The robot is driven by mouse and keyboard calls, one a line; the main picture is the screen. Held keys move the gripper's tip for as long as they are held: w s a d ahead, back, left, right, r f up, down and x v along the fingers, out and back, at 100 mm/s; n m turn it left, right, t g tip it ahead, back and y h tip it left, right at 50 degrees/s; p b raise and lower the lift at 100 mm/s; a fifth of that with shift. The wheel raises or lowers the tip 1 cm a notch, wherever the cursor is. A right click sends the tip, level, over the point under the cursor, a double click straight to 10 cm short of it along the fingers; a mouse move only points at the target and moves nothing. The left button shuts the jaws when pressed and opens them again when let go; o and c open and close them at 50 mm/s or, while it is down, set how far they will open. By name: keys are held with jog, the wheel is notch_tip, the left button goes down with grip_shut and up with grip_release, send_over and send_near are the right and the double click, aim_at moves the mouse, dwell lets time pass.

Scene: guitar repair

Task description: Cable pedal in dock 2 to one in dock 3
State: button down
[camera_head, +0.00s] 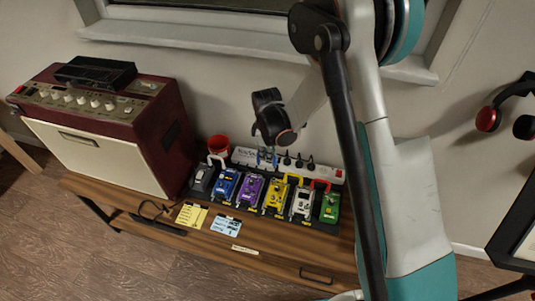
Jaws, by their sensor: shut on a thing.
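A row of pedals sits on a dark pedalboard on the wooden bench. The blue pedal (226,184) is second from the left and the purple pedal (250,191) is third. A white cable (216,158) links the grey pedal (203,178) and the blue one.
A yellow cable (292,177) and a red cable (320,183) join the yellow, white and green pedals on the right. A power strip (325,172) lies behind. A red cup (219,145) and a large amplifier (110,130) stand left. Paper notes lie in front.

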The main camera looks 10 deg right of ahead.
notch_tip(320, 180, down, 6)
jog(key=b, duration=0.4)
jog(key=shift+f, duration=0.25)
jog(key=shift+s+b, duration=0.1)
jog(key=shift+b, duration=0.25)
dwell(1.3)
jog(key=shift+f+b, duration=0.3)
jog(key=shift+f, duration=0.75)
dwell(0.8)
jog(key=c, duration=1.2)
grip_release()
jog(key=shift+c, duration=0.2)
jog(key=shift+r+p, duration=2.15)
jog(key=shift+r, duration=1.85)
